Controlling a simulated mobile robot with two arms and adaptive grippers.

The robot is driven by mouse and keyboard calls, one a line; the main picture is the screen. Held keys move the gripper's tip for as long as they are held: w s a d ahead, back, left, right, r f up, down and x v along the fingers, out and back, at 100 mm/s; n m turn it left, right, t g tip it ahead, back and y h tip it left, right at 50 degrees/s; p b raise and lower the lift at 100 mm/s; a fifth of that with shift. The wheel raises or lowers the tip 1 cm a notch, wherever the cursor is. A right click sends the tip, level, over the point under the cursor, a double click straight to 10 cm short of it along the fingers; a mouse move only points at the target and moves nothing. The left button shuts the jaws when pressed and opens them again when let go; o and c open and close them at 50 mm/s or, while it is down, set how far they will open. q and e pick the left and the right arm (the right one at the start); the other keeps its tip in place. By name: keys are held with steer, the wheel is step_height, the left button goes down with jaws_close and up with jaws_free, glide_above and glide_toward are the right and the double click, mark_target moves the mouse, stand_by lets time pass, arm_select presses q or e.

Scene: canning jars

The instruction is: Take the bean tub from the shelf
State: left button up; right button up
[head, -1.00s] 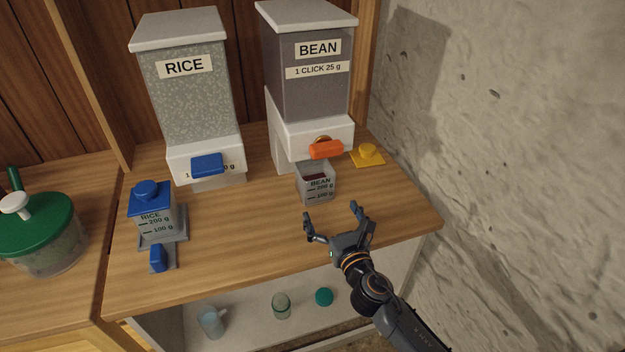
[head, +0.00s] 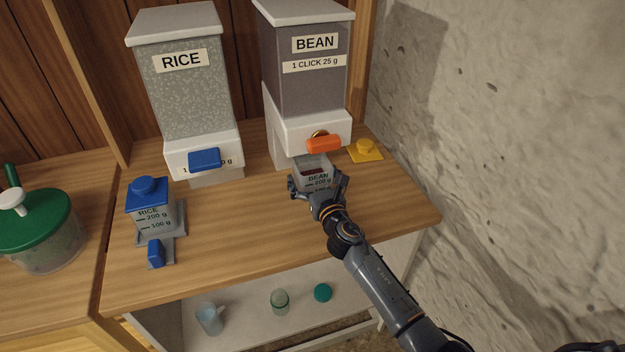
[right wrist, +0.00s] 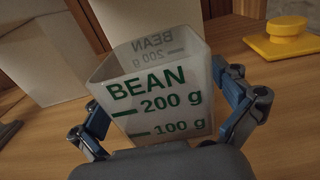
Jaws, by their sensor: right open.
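The bean tub (head: 316,174) is a clear, open-topped tub with green marks, standing upright on the wooden shelf (head: 240,233) under the bean dispenser's orange lever (head: 323,143). My right gripper (head: 318,187) is open, with a finger on each side of the tub. In the right wrist view the tub (right wrist: 160,98) stands between the open fingers; the right finger is very close to its wall, and I cannot tell whether it touches. My left gripper is not in view.
The bean dispenser (head: 300,75) stands behind the tub, with a yellow lid (head: 366,151) to its right. The rice dispenser (head: 183,90) and a blue-lidded rice tub (head: 150,205) are on the left. A rough wall (head: 500,130) bounds the right side. The shelf's front middle is clear.

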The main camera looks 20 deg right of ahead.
steer(key=c, duration=1.1)
steer(key=shift+o, duration=0.2)
steer(key=shift+r, duration=0.1)
